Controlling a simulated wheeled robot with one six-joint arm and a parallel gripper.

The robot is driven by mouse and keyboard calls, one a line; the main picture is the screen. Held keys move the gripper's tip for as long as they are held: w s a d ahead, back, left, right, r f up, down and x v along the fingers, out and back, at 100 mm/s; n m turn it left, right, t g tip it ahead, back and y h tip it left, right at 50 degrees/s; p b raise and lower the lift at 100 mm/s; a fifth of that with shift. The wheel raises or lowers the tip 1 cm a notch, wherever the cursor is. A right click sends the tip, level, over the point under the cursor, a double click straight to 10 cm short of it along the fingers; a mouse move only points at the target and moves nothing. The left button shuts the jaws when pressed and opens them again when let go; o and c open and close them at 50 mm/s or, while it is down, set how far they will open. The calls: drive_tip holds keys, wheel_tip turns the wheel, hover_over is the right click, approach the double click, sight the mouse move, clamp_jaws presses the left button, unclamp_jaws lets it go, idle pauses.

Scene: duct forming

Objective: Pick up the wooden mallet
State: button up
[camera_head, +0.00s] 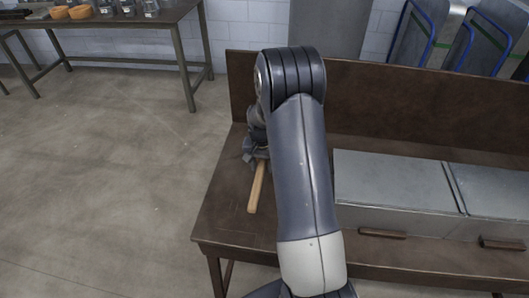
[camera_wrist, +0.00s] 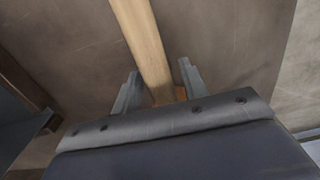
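The wooden mallet's pale handle (camera_head: 257,187) lies on the brown workbench (camera_head: 228,217), near its left end. Its head is hidden behind my arm and gripper in the head view. In the wrist view the handle (camera_wrist: 146,35) runs from the top edge down between the two fingers of my gripper (camera_wrist: 158,68). The fingers stand apart, one on each side of the handle, with a gap showing. In the head view my gripper (camera_head: 254,152) is low over the bench at the handle's far end, partly hidden by my arm.
Grey metal boxes (camera_head: 390,187) with wooden handles (camera_head: 383,233) sit on the bench to the right. A raised back panel (camera_head: 400,105) runs along the bench's rear. Another table (camera_head: 130,20) with jars and orange items stands back left. The floor at left is clear.

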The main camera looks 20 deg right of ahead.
sight(261, 163)
clamp_jaws()
drive_tip(key=shift+r, duration=0.15)
idle(0.4)
drive_tip(key=shift+w+r, duration=0.1)
drive_tip(key=shift+r, duration=0.3)
wheel_tip(261, 163, up, 9)
drive_tip(key=shift+b, duration=0.7)
drive_tip(key=shift+c, duration=2)
unclamp_jaws()
clamp_jaws()
